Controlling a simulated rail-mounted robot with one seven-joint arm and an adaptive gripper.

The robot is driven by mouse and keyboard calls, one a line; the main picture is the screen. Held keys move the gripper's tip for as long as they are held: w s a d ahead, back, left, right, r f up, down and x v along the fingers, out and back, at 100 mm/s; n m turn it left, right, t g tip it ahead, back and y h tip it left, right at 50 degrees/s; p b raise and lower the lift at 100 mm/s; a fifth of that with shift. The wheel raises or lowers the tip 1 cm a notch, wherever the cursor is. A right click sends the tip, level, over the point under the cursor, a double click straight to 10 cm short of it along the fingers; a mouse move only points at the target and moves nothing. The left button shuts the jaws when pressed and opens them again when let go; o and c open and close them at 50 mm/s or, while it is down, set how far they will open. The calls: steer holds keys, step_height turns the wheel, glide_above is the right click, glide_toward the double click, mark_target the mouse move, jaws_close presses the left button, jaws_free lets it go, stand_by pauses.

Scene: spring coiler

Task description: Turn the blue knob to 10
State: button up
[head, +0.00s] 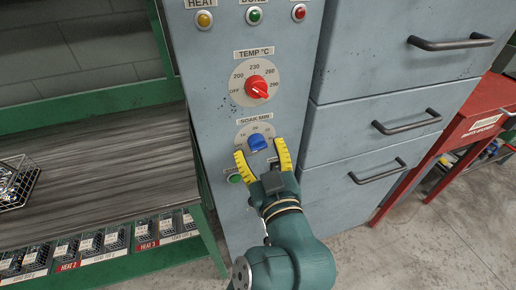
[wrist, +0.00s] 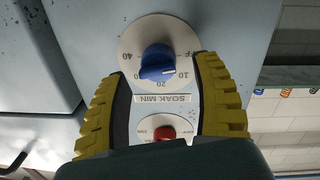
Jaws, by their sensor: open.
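The blue knob (head: 257,143) sits on a round pale dial labelled SOAK MIN, on the grey panel's front. In the wrist view, the knob (wrist: 157,62) appears upside down, with OFF, 10, 20 and 40 readable on the dial (wrist: 145,27). A pale mark shows at the knob's lower right, on the side of 10; I cannot tell the exact setting. My gripper (head: 264,160) is open, its yellow fingers either side of the knob's lower part and apart from it. It also shows in the wrist view (wrist: 162,68), with nothing between the fingers touching the knob.
A red TEMP °C knob (head: 256,87) is above the blue knob. Yellow, green and red lamps (head: 254,15) are higher up. A green button (head: 235,178) is by the left finger. Grey drawers (head: 400,90) with handles stand right; a green-framed bench (head: 90,150) stands left.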

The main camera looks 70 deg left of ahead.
steer(key=shift+w+a, duration=0.15)
steer(key=shift+a, duration=0.9)
jaws_close()
